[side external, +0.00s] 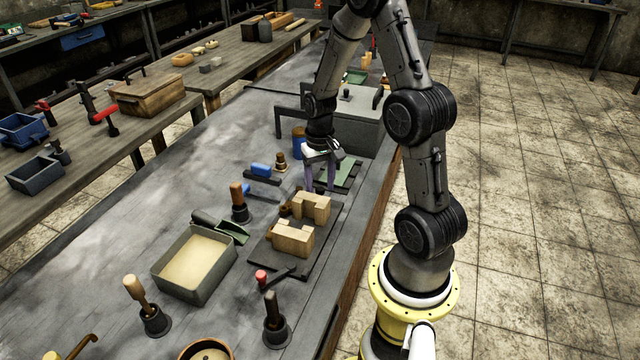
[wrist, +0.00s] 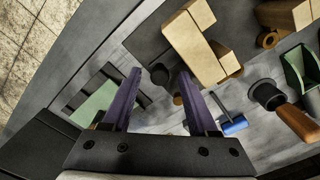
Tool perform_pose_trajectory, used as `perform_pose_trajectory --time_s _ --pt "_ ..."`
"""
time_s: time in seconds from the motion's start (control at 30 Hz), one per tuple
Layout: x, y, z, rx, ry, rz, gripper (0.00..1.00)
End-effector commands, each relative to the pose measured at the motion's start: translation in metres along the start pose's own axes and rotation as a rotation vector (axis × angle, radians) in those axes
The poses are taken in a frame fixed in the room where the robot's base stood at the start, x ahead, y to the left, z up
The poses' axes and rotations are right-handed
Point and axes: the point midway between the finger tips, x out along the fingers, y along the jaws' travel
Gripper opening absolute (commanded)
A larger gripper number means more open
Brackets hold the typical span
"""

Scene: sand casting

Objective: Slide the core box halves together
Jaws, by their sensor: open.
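Two light wooden core box halves lie on a dark flat plate (side external: 262,252), the far half (side external: 312,206) and the near half (side external: 293,238), with a narrow gap between them. My gripper (side external: 320,186) is just beyond the far half, pointing down, open and empty. In the wrist view my gripper (wrist: 163,80) shows two purple-grey fingers spread apart, with the nearer half (wrist: 195,45) ahead of them. The other half (wrist: 288,13) is partly cut off at the top right. The fingers appear apart from both halves.
A tray of sand (side external: 195,262) stands left of the plate, with a green scoop (side external: 222,226) beside it. A wooden-handled rammer (side external: 239,203), a blue-handled tool (side external: 262,171) and a red-handled tool (side external: 270,278) are close by. A grey box (side external: 358,125) stands behind my gripper.

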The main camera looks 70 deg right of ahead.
Motion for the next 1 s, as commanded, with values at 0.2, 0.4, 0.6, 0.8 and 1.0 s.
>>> perform_pose_trajectory --time_s 0.2,0.4,0.6,0.8,1.0 --pt "0.0012 0.0 0.0 0.0 0.001 0.0 0.59" --pt "0.001 0.0 -0.0001 0.0 0.0 0.0 0.34" --pt "0.0008 0.0 -0.0002 0.0 0.001 0.0 0.0" --pt "0.0006 -0.0001 -0.0003 0.0 0.001 0.0 0.0" --pt "0.0005 -0.0001 -0.0004 0.0 0.001 0.0 0.0"
